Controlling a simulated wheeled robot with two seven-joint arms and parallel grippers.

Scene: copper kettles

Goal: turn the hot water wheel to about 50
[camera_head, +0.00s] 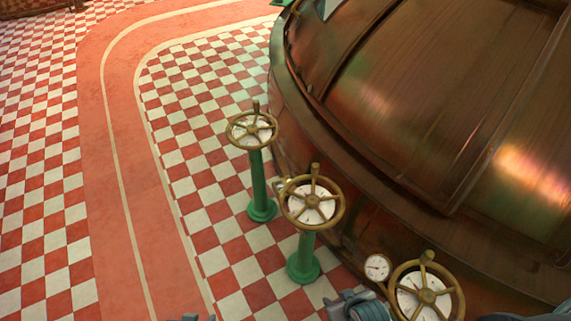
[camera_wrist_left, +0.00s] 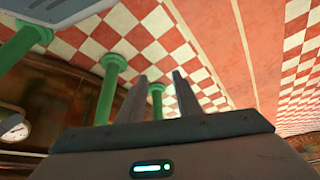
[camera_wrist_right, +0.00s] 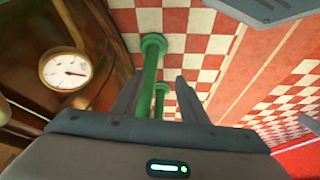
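Three brass handwheels with white dials stand beside the copper kettle: a far wheel (camera_head: 252,128), a middle wheel (camera_head: 312,202) and a near wheel (camera_head: 426,292). I cannot read any label or dial number, so I cannot tell which is the hot water wheel. My right gripper (camera_wrist_right: 159,77) is open and empty; a grey part of it shows at the bottom of the head view, left of the near wheel. My left gripper (camera_wrist_left: 160,78) is open and empty; only a dark tip shows at the head view's bottom edge. Neither is seen touching a wheel.
The large copper kettle (camera_head: 420,110) fills the right side. A small round gauge (camera_head: 377,267) sits beside the near wheel and also shows in the right wrist view (camera_wrist_right: 66,71). Green posts (camera_head: 258,185) carry the wheels. The checkered floor and red path (camera_head: 130,160) at left are clear.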

